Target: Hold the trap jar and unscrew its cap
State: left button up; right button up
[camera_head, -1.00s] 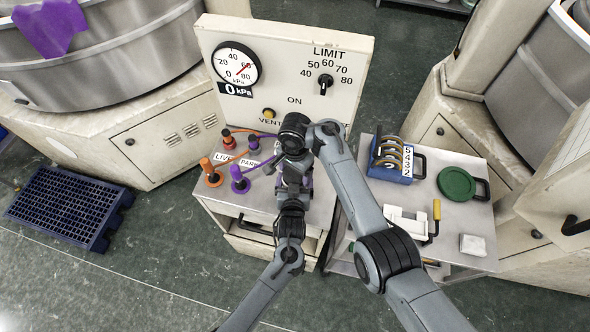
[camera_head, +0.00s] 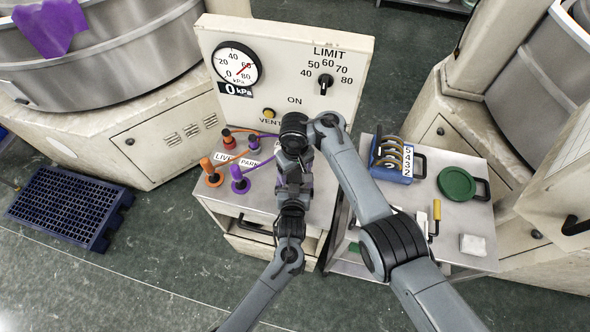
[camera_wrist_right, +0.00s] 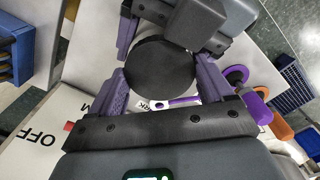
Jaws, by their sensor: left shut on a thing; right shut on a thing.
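A dark round cap (camera_wrist_right: 160,68) shows from above in the right wrist view, between the purple fingers of my right gripper (camera_wrist_right: 163,86), which is shut on it. The trap jar's body is hidden beneath the cap and behind the grippers. My left gripper (camera_head: 299,176) is in the head view at the right side of the panel's bench top; its grey body also reaches in at the top of the right wrist view. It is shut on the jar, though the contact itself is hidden. My right wrist hangs just above it.
Behind stands a panel (camera_head: 350,45) with a gauge (camera_head: 236,66) and limit knob (camera_head: 326,84). Orange and purple plugs (camera_head: 239,180) with hoses are close on the left. A trolley (camera_head: 455,220) at right carries a blue rack (camera_head: 391,161), green disc (camera_head: 457,183) and yellow-handled tool (camera_head: 436,212).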

jog(key=o, duration=1.1)
jog(key=shift+c, duration=0.2)
jog(key=shift+r, duration=2.15)
jog(key=shift+c, duration=0.3)
jog(key=shift+r, duration=0.1)
jog(key=shift+c, duration=0.5)
jog(key=w+d+r+m, duration=0.2)
jog(key=w+r+m, duration=0.25)
jog(key=m, duration=0.45)
jog(key=s+m, duration=0.1)
jog(key=s+a+f+m, duration=0.1)
jog(key=s+m, duration=0.1)
jog(key=s+a+m, duration=0.1)
jog(key=shift+s+f+m, duration=0.2)
jog(key=shift+s+m, duration=0.05)
jog(key=shift+m, duration=0.05)
jog(key=shift+f, duration=3.85)
